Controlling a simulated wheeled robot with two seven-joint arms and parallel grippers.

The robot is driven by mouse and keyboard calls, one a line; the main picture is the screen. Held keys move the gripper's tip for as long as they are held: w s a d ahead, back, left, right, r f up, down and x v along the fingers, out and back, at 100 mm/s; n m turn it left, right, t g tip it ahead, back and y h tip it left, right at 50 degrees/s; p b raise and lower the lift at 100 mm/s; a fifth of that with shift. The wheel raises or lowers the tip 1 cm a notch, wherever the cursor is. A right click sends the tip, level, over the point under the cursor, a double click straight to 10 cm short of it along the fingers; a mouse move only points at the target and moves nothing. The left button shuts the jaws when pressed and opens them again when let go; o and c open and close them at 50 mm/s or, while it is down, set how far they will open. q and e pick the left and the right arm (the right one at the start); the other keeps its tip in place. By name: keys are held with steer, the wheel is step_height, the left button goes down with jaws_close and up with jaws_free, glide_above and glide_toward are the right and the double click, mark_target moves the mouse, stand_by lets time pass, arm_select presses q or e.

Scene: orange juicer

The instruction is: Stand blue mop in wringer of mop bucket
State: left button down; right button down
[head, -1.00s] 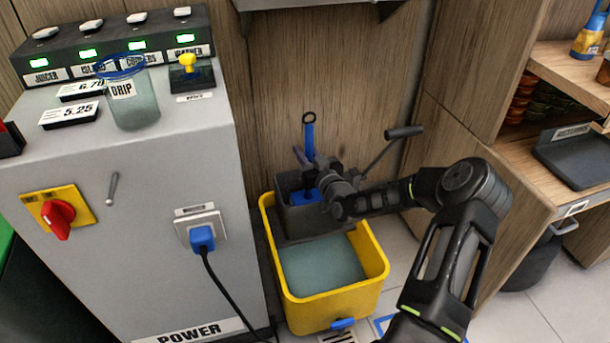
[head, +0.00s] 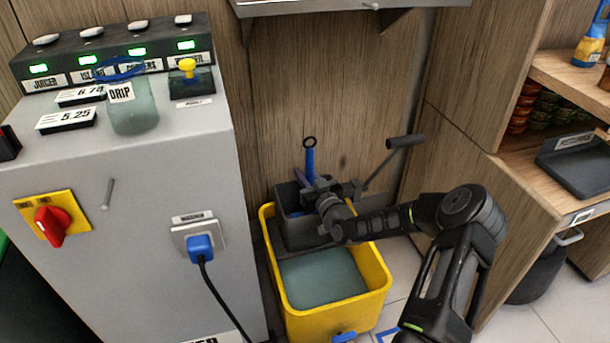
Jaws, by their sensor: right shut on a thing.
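The blue mop (head: 310,160) stands about upright at the back of the yellow mop bucket (head: 335,322), with a dark ring at its top. Its lower end is down in the dark grey wringer (head: 298,233), mostly hidden by the wringer wall and my gripper. I cannot tell whether it touches the wringer floor. My right gripper (head: 312,192) is shut on the mop's handle, just above the wringer opening. The front of the bucket holds greyish water (head: 322,277). My left gripper is not in view.
The wringer's lever (head: 405,141) slants up right, behind my right arm. A grey power cabinet (head: 140,260) with a blue plug and cable stands close left of the bucket. Wooden panels are behind; an open wooden door (head: 515,215) and shelves are at right.

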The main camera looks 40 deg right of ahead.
steer(key=shift+f, duration=0.1)
steer(key=c, duration=1.2)
jaws_free()
steer(key=shift+c, duration=0.2)
steer(key=s+a+p, duration=0.2)
steer(key=s+p, duration=0.1)
steer(key=s, duration=0.9)
steer(key=shift+w+a, duration=0.1)
